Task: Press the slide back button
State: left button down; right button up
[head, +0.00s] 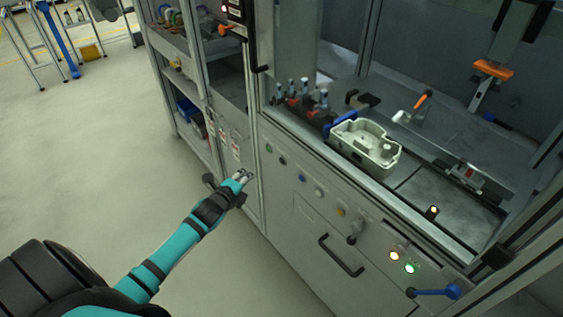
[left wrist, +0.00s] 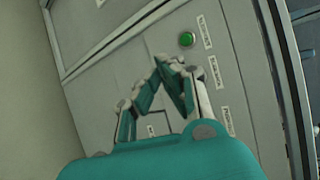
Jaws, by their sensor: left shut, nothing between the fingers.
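My left gripper (head: 243,175) is shut and empty, in front of the grey cabinet's front. In the left wrist view its fingertips (left wrist: 170,60) meet in a point, just below and left of a round green button (left wrist: 187,39); contact with it is not visible. Labels (left wrist: 205,32) stand beside that button, too blurred to read. In the head view a row of buttons runs along the panel: green (head: 268,148), blue (head: 302,178), white (head: 319,193), yellow (head: 341,211), lit orange (head: 394,255) and lit green (head: 410,268). I cannot tell which is slide back. My right gripper is out of view.
A pale housing (head: 365,146) sits on the bench above the panel. A black handle (head: 341,256), a black knob (head: 352,239) and a blue lever (head: 438,292) stick out from the front. Shelving (head: 185,80) stands at the back left. The floor (head: 90,150) at left is clear.

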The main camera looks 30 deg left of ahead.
aim_at(282, 161)
pick_arm(q)
jog(key=w+d+b, duration=0.3)
jog(key=w, duration=0.5)
jog(key=shift+d+b, duration=0.2)
jog(key=shift+b, duration=0.15)
dwell(0.7)
jog(key=shift+w, duration=0.15)
dwell(0.3)
jog(key=shift+w+d, duration=0.15)
jog(key=shift+w, duration=0.15)
